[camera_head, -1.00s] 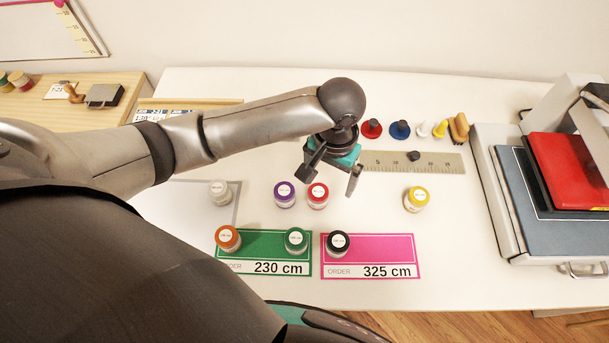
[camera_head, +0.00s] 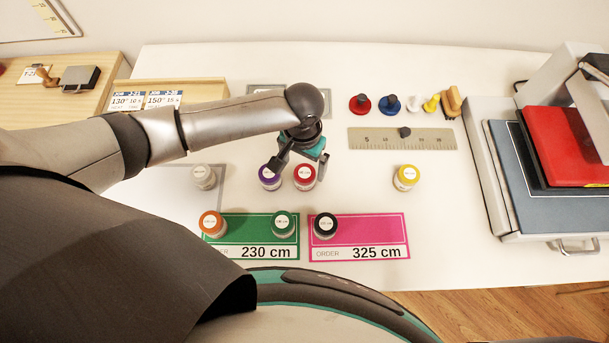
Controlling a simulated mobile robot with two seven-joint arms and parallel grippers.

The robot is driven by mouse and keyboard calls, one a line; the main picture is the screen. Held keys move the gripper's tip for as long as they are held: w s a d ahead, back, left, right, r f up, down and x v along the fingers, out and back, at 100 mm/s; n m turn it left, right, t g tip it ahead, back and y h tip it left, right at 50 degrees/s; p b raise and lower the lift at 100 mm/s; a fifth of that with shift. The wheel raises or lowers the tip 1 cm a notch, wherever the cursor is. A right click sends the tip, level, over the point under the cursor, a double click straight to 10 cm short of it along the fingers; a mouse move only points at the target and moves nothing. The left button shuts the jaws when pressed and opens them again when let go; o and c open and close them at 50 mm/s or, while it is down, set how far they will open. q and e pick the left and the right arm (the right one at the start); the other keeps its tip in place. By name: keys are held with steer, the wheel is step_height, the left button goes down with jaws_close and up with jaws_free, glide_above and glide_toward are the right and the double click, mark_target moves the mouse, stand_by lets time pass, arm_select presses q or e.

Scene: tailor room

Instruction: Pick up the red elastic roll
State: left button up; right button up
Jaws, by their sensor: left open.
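The red elastic roll (camera_head: 304,177) stands upright on the white table, in the middle of the head view, with a white label on top. A purple roll (camera_head: 270,177) stands close to its left. My left gripper (camera_head: 296,172) is open, its fingers pointing down. One dark finger shows over the purple roll and the other just right of the red roll. I cannot tell exactly how high the fingertips are. My right gripper does not show.
A yellow roll (camera_head: 405,178) and a white roll (camera_head: 204,177) stand to either side. Orange (camera_head: 212,223) and green (camera_head: 283,224) rolls are on the green order card (camera_head: 252,226), a black roll (camera_head: 325,226) on the pink card (camera_head: 374,227). A ruler (camera_head: 430,139) lies behind; a press (camera_head: 510,195) stands right.

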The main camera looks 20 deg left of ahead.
mark_target(305, 172)
arm_select(q)
steer(key=shift+d+f, duration=0.15)
steer(key=shift+f, duration=1.15)
steer(key=shift+d+f, duration=0.1)
steer(key=shift+f, duration=1.15)
steer(key=c, duration=1.4)
